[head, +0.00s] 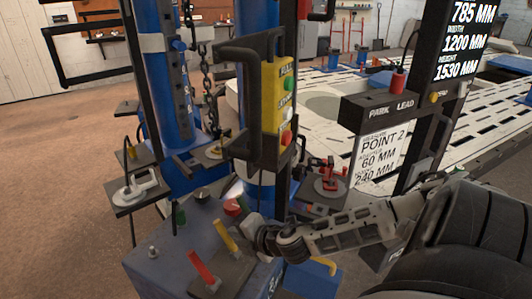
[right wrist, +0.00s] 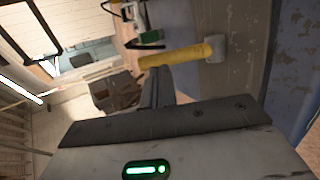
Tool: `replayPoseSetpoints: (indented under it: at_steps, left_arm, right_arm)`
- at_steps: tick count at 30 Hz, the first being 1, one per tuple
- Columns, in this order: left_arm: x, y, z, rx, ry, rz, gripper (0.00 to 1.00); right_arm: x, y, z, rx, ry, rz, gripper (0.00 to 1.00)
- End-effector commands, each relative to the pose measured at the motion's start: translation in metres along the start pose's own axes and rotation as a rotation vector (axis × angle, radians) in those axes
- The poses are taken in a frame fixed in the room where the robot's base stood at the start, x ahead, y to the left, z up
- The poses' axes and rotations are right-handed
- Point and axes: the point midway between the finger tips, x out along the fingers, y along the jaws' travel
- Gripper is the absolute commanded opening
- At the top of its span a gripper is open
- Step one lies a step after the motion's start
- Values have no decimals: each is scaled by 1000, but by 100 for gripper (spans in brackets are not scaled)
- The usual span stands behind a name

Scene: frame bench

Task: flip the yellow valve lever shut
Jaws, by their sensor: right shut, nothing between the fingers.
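The yellow valve lever (head: 226,236) stands up at a tilt from a grey base on top of a blue cabinet (head: 150,270). In the right wrist view the yellow lever (right wrist: 175,55) lies across the upper middle, its right end at a grey pivot. My right gripper (head: 252,228) is just right of the lever, close to it. It is shut and empty, and its fingers (right wrist: 156,88) point towards the lever. I cannot tell whether they touch. My left gripper is out of view.
A red lever (head: 201,268) stands in front of the yellow one. Blue posts, a chain and a yellow button box (head: 278,95) rise at the back. A white ramp (head: 470,130) is at right.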

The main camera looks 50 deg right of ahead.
Motion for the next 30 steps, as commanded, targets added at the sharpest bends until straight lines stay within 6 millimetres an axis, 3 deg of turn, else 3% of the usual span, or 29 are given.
replayPoseSetpoints:
  at_steps: [2,3,6,15,21,30]
  left_arm:
    - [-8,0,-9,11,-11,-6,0]
    - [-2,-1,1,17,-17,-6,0]
    - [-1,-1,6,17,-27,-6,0]
    - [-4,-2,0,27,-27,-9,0]
    - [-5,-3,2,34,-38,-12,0]
    - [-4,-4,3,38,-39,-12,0]
  right_arm:
    - [-13,11,-7,-6,17,-2,0]
    - [-20,3,-5,-11,15,-5,0]
    - [-41,2,-6,-15,18,-6,0]
    - [-90,3,-5,-11,16,-5,0]
    - [-105,2,-4,-10,14,-1,0]
    - [-107,2,-5,-3,13,2,0]
